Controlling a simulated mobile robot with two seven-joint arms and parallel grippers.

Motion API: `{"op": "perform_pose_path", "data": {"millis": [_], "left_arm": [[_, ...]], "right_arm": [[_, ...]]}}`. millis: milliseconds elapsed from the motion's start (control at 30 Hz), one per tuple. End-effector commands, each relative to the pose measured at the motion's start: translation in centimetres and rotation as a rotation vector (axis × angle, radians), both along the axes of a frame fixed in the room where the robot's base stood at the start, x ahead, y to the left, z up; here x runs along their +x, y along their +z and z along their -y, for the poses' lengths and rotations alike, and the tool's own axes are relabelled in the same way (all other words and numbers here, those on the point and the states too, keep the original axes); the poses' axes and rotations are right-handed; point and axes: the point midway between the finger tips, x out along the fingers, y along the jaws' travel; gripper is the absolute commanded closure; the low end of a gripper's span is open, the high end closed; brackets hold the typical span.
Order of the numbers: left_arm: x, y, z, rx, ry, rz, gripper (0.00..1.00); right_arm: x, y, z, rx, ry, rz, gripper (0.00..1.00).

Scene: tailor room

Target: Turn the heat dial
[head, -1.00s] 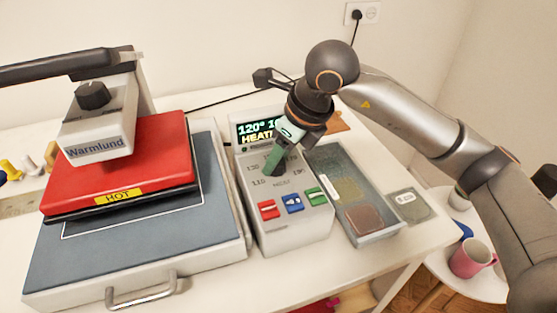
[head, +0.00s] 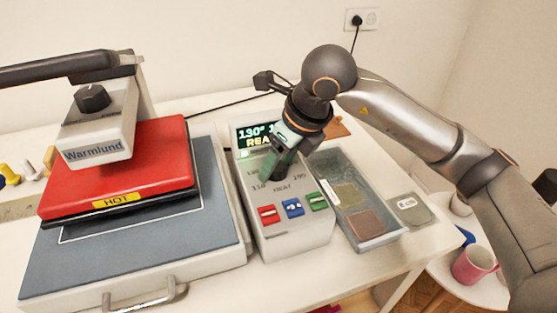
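The grey control box (head: 285,235) stands on the table with printed temperature marks around its heat dial. Its display (head: 256,136) reads 130° and, on the second line, "REA", with the right part hidden by my gripper. My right gripper (head: 277,172) points down onto the dial's place, its fingers closed around the dial, which they hide almost wholly. The word HEAT shows just below the fingers. Red (head: 268,214), blue (head: 292,207) and green (head: 317,201) buttons line the box's front. My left gripper is not in view.
A heat press with a red plate (head: 120,165) marked HOT stands close to the left of the box. A grey tray (head: 383,238) with colored swatches sits close on the right, a grey swatch (head: 410,209) beyond it. A pink mug (head: 473,265) stands at far right.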

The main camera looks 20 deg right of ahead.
Motion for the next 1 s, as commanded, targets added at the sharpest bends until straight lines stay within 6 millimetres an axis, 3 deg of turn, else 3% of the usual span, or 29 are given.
{"op": "perform_pose_path", "data": {"millis": [433, 1000], "left_arm": [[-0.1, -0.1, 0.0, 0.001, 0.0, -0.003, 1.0], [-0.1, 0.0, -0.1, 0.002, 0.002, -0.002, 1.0]], "right_arm": [[-0.2, 0.8, 0.1, 0.002, 0.0, 0.003, 0.23], [-3.6, 10.6, 2.3, 0.001, -0.001, 0.002, 0.23]]}}
